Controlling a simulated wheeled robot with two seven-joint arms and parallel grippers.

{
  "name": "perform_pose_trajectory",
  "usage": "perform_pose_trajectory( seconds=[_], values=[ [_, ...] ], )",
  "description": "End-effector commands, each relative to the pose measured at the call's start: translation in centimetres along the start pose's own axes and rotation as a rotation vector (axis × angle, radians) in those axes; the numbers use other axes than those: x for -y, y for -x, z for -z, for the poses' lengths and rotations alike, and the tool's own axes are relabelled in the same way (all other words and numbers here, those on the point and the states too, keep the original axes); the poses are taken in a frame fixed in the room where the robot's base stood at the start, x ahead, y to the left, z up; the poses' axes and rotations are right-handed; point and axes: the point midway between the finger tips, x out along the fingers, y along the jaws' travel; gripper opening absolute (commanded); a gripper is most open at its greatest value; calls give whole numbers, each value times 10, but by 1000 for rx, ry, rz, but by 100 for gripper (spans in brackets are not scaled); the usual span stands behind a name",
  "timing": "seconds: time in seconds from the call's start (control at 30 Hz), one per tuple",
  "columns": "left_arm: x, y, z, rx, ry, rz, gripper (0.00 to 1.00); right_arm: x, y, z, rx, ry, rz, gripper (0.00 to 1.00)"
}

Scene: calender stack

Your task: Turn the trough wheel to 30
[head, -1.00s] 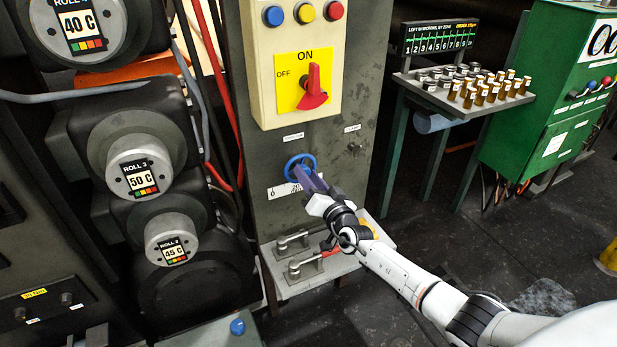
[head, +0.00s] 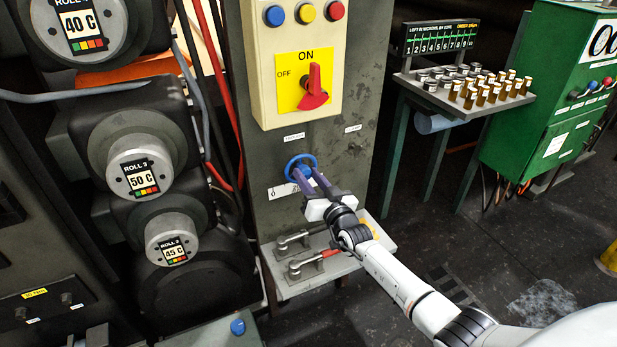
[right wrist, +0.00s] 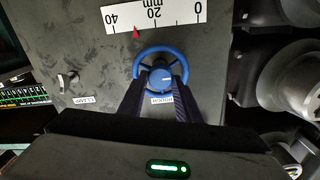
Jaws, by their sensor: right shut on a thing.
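The blue trough wheel (head: 292,161) is on the front of the grey cabinet, below the switch box. It also shows in the right wrist view (right wrist: 160,51), which is upside down, with a label reading TROUGH beside it. My right gripper (head: 306,174) is shut on the wheel, its two dark fingers at either side of the hub in the right wrist view (right wrist: 159,82). A white mm scale (right wrist: 173,17) runs from 0 to 40. Its red pointer (right wrist: 136,31) stands about midway between 20 and 40, close to 30. My left gripper is not in view.
A beige switch box (head: 265,95) with a red knob is above the wheel. A ledge with toggle clamps (head: 298,266) is below. A clamp knob (right wrist: 66,82) is beside the wheel. Heated rolls (head: 132,180) stand at the left.

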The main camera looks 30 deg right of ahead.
Motion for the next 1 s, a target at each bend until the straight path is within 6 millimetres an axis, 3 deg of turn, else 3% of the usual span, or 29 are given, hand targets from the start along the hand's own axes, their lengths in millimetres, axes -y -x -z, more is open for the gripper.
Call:
perform_pose_trajectory(
  seconds=[0.1, 0.13, 0.23, 0.67, 1.0],
  values=[
    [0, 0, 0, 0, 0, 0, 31, -1, 0, 0, -1, -1, -1, 9],
    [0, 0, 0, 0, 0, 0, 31, -1, 0, 0, -1, -1, -1, 34],
    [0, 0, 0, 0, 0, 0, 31, -1, 0, 0, -1, -1, -1, 50],
    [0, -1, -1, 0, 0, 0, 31, 0, 8, -1, 0, -3, 1, 50],
    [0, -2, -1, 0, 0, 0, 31, 0, 63, -1, 1, -3, 0, 50]
  ],
)
